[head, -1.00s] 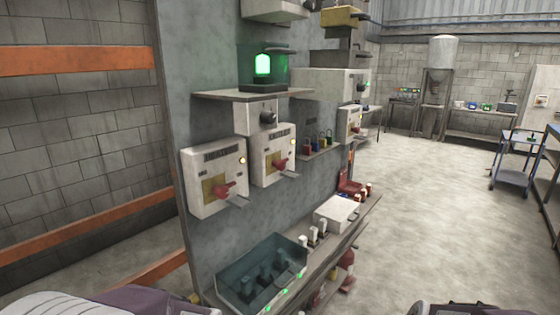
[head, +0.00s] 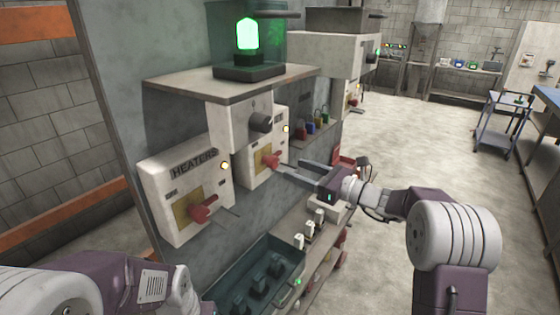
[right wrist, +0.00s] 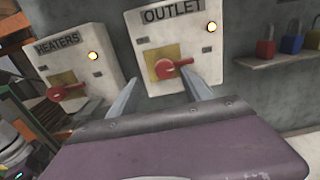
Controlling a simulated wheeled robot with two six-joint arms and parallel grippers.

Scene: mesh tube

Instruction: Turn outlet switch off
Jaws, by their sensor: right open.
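The outlet box (right wrist: 176,45) is a white panel labelled OUTLET with a lit yellow lamp (right wrist: 211,27) at its upper right. Its red rotary switch (right wrist: 166,69) sits on a yellow plate, with the handle pointing right. The same switch shows in the head view (head: 268,160). My right gripper (head: 290,168) is open, its two fingers reaching toward the outlet switch. In the right wrist view the fingers (right wrist: 165,88) stand to either side below the red handle; I cannot tell whether they touch it. My left arm shows at the lower left in the head view, but its gripper is out of view.
The similar heaters box (head: 185,190), with its own red switch (head: 203,212) and lit lamp, is left of the outlet box. A shelf with a green lamp (head: 247,35) is above. A teal tray (head: 255,282) is below.

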